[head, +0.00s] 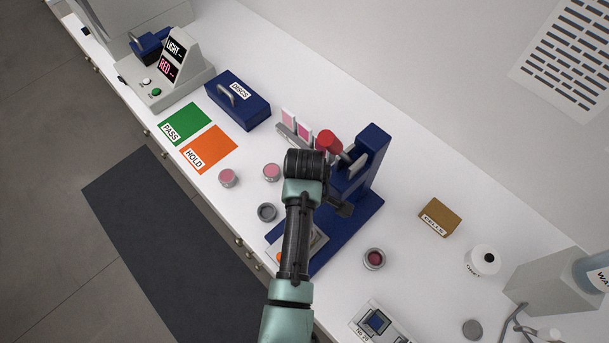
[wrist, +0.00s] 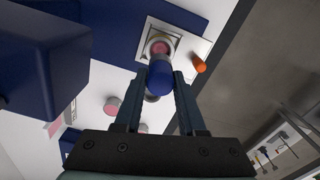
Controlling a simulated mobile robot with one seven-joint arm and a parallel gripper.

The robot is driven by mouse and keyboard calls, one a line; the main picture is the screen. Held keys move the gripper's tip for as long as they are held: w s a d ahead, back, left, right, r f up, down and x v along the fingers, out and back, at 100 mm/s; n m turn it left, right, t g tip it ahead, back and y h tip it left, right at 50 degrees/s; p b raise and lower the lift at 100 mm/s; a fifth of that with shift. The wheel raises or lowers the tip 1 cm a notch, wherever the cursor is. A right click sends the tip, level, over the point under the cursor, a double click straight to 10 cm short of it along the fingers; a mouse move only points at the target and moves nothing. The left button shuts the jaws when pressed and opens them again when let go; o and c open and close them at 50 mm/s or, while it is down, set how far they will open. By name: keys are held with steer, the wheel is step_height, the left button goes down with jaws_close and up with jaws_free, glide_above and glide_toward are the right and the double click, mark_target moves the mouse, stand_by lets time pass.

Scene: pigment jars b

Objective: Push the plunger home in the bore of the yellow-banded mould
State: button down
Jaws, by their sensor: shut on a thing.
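In the wrist view my gripper (wrist: 159,83) is shut on the plunger (wrist: 158,84), which has a rounded blue end and a greyer part beyond it. The plunger points at a round, pale-rimmed mould (wrist: 150,41) with pink inside, set in a square light plate (wrist: 178,36). The plunger overlaps the mould's near rim in this view; I cannot tell how far it is in the bore. No yellow band is clear to me. In the head view my arm hides the gripper, plunger and mould.
A blue press (head: 371,165) stands close by my wrist. Pink jars (head: 228,177), a grey ring (head: 267,212) and a dark-red jar (head: 374,258) stand around. A blue box (head: 238,103) is farther back.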

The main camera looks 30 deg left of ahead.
steer(key=shift+f+b, duration=1.45)
steer(key=shift+f, duration=0.8)
steer(key=shift+f+b, duration=0.5)
steer(key=shift+f, duration=1)
stand_by(0.4)
steer(key=shift+c, duration=2.1)
jaws_free()
steer(key=shift+r+b, duration=0.7)
steer(key=shift+r, duration=3.15)
